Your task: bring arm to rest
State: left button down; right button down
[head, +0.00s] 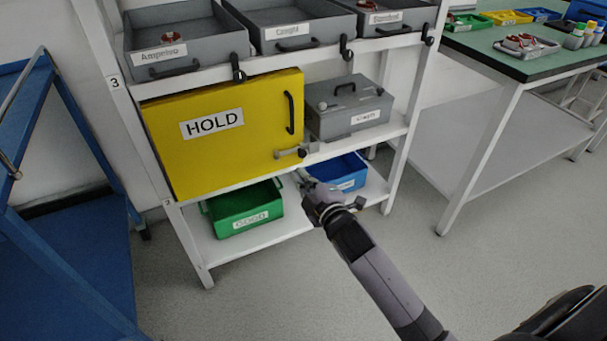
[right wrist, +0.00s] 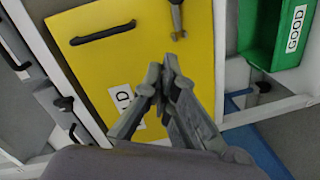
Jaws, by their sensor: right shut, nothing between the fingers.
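My right gripper (head: 303,180) is in front of the shelf rack, near the lower right corner of the yellow HOLD door (head: 228,150). In the right wrist view my right gripper (right wrist: 166,75) is shut and empty, its fingertips together in front of the yellow door (right wrist: 140,50). The door appears closed, with a black handle (head: 290,112) and a grey latch (head: 294,152) at its right edge. I cannot tell how close the fingers are to the door. My left gripper is not in view.
A green GOOD bin (head: 243,207) and a blue bin (head: 345,172) sit on the bottom shelf. A grey lidded box (head: 348,108) is right of the door, and grey trays (head: 185,40) are above. A blue cart (head: 60,230) stands left, a green-topped table (head: 510,62) right.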

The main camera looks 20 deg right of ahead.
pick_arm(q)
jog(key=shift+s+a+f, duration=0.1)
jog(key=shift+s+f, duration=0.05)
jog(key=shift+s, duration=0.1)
pick_arm(e)
jog(key=shift+s, duration=0.2)
